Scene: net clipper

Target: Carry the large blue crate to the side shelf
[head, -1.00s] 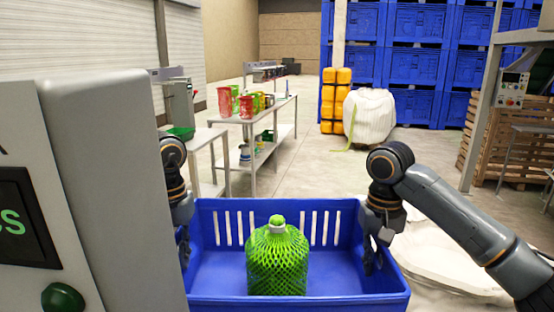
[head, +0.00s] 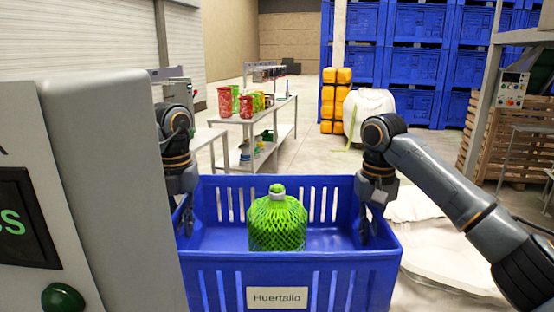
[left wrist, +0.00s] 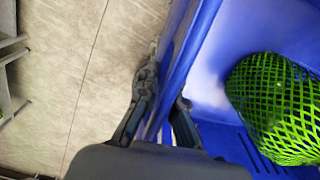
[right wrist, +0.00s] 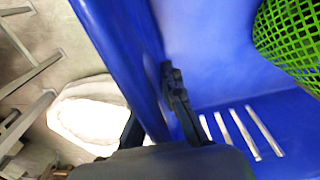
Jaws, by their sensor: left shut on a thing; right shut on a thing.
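The large blue crate (head: 330,268) is in front of me in the head view, with a white label reading "Huertallo" on its near wall. A green netted bag (head: 277,225) stands upright inside it. My left gripper (head: 184,215) is shut on the crate's left wall; in the left wrist view its fingers (left wrist: 163,105) sit on both sides of the wall (left wrist: 180,60). My right gripper (head: 370,220) is shut on the right wall; the right wrist view shows its fingers (right wrist: 155,105) astride that wall (right wrist: 115,45). The side shelf cannot be told for certain.
A metal table with a lower shelf (head: 262,150) stands ahead, holding red and green bags. A grey machine (head: 105,180) blocks the near left. A white sack (head: 368,115), stacked blue bins (head: 415,65) and wooden pallets (head: 475,150) stand further back. Open floor lies between.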

